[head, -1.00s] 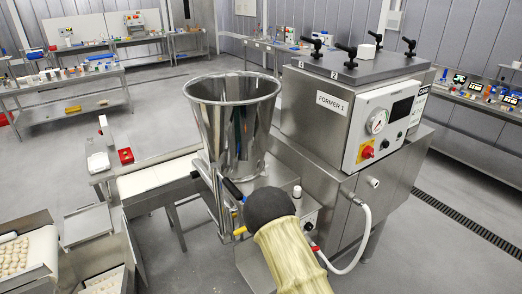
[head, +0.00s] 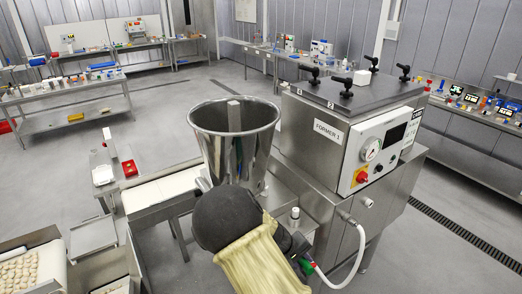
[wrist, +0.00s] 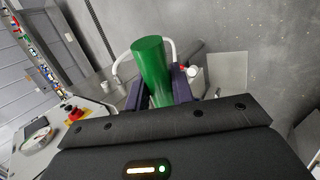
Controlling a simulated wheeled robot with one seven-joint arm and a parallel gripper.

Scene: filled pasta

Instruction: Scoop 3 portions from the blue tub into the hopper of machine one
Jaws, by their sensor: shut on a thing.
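The machine labelled FORMER 1 (head: 325,130) stands right of centre in the head view. Its open steel hopper (head: 205,135) stands to the left of it. A pale upright shape shows inside the hopper; I cannot tell whether it is an object or a reflection. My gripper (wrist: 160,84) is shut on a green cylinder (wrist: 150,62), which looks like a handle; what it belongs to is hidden. In the head view my sleeved arm hides most of my gripper, low and in front of the hopper. I cannot make out the blue tub for sure.
A white hose (head: 357,255) loops below the machine's control panel (head: 385,145). A conveyor (head: 160,192) runs left of the hopper. Trays of pasta (head: 18,270) stand at lower left.

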